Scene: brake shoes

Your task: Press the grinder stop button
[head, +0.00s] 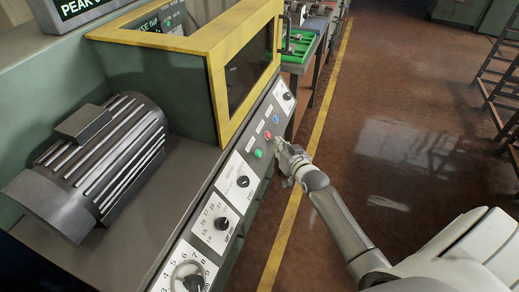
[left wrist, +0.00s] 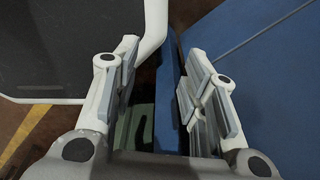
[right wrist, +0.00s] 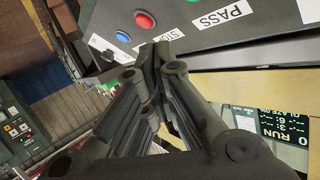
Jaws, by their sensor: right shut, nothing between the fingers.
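The grinder's sloped control panel (head: 248,178) carries a green button (head: 258,153), a red button (head: 268,135) and a blue button (head: 276,119) in a row. My right gripper (head: 279,143) is shut and empty, with its tips close beside the red button. In the right wrist view the red button (right wrist: 145,19) lies just beyond the shut fingertips (right wrist: 158,50), next to a label partly hidden by the fingers. I cannot tell whether the tips touch the panel. My left gripper (left wrist: 163,50) is open and empty, away from the panel.
A grey motor (head: 95,160) sits on the machine's left ledge. A yellow-framed guard (head: 215,60) rises behind the buttons. Knobs, including a black one (head: 222,223), line the lower panel. A green tray (head: 298,45) stands beyond.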

